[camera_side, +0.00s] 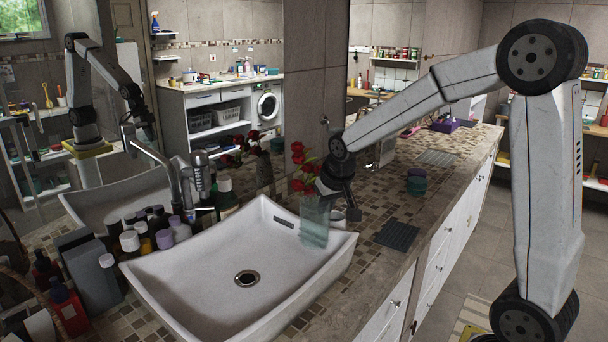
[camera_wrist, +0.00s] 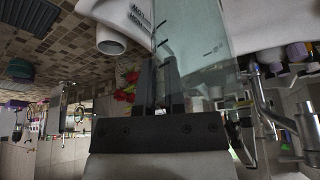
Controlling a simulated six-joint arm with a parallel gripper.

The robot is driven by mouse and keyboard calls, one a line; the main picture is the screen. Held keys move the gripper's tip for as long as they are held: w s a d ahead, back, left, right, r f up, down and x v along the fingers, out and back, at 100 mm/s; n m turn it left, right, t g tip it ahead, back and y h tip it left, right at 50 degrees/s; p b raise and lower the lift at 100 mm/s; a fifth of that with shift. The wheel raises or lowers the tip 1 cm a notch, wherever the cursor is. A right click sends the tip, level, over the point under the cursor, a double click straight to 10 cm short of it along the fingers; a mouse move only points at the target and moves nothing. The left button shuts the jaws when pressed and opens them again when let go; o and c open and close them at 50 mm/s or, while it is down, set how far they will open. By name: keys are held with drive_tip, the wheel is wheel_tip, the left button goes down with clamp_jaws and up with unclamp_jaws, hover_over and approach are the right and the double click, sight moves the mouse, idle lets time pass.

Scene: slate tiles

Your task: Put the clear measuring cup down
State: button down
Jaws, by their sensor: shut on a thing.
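The clear measuring cup (camera_side: 314,224) is a tall, pale bluish see-through vessel, about upright in the side view. It overlaps the right rear rim of the white sink (camera_side: 200,272); I cannot tell whether its base touches the sink. My gripper (camera_side: 334,194) is beside its upper right part, shut on it. In the wrist view, the cup (camera_wrist: 202,38) fills the upper middle with dark marks on its wall, and my gripper's dark fingers (camera_wrist: 160,82) are at its side. The exact finger contact is partly hidden.
A white mug (camera_wrist: 112,40) stands close beside the cup. Red flowers (camera_side: 305,172) are just behind. Several bottles (camera_side: 150,232) crowd behind the sink near the faucet (camera_side: 160,165).

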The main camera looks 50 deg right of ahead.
drive_tip(key=w+a+n, duration=0.1)
drive_tip(key=w+a, duration=0.2)
drive_tip(key=a, duration=0.3)
drive_tip(key=w+a+n+y, duration=0.1)
drive_tip(key=w+a+n, duration=0.1)
drive_tip(key=w+a, duration=0.2)
drive_tip(key=a, duration=0.3)
drive_tip(key=shift+a+r, duration=0.2)
drive_tip(key=shift+r, duration=0.15)
drive_tip(key=shift+w, duration=0.1)
drive_tip(key=w+f, duration=0.9)
drive_tip(key=w, duration=0.4)
drive_tip(key=shift+w+a+f, duration=0.15)
drive_tip(key=shift+a, duration=0.05)
drive_tip(key=shift+w+f+t, duration=0.15)
drive_tip(key=shift+f, duration=0.75)
drive_tip(key=shift+w+f+t, duration=0.1)
drive_tip(key=shift+f+t, duration=0.05)
drive_tip(key=shift+f, duration=0.75)
